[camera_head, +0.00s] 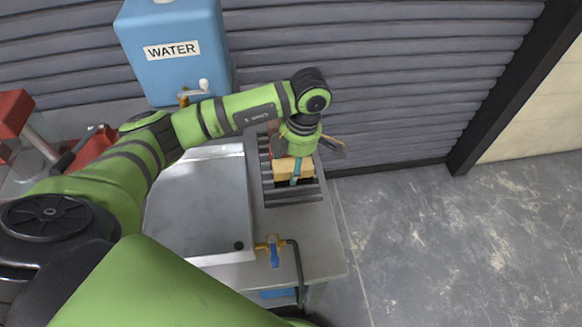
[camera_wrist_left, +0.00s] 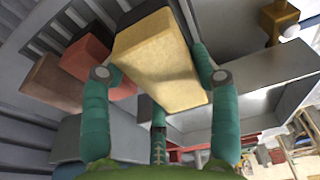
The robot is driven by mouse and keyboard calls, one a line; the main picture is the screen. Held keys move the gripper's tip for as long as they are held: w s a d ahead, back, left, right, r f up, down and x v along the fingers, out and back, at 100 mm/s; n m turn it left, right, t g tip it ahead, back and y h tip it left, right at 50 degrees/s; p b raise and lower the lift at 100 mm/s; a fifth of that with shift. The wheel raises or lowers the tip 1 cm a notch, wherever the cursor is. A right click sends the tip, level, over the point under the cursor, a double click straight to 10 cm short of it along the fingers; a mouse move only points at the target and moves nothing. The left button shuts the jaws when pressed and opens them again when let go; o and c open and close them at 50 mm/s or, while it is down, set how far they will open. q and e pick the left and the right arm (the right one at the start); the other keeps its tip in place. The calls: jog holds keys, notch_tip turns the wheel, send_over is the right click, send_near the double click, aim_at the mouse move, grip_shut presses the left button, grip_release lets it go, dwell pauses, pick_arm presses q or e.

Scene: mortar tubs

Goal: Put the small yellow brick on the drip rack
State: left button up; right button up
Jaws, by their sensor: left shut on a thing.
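The small yellow brick (camera_head: 289,169) is in my left gripper (camera_head: 297,167), over the dark slatted drip rack (camera_head: 292,197). In the left wrist view the yellow brick (camera_wrist_left: 158,62) sits between the teal fingers of my left gripper (camera_wrist_left: 161,75), which is shut on it. I cannot tell whether the brick's underside touches the rack. Reddish bricks (camera_wrist_left: 86,62) stand beside it in the wrist view; in the head view they are mostly hidden by my arm. My right gripper is not in view.
A blue water tank (camera_head: 172,55) with a tap stands at the back left. A pale metal basin (camera_head: 200,205) lies left of the rack. A blue-handled brass tap (camera_head: 274,252) with a hose is at the front edge. Open floor (camera_head: 440,240) lies to the right.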

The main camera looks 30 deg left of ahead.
aim_at(291, 174)
pick_arm(q)
jog(key=shift+w+a+f, duration=0.1)
jog(key=shift+a+f, duration=0.05)
jog(key=shift+f+p, duration=0.35)
jog(key=shift+f, duration=0.05)
notch_tip(291, 174, down, 2)
jog(key=shift+f+p, duration=0.15)
jog(key=shift+p, duration=0.35)
jog(key=shift+f, duration=0.45)
jog(key=shift+f, duration=0.15)
jog(key=o, duration=1.5)
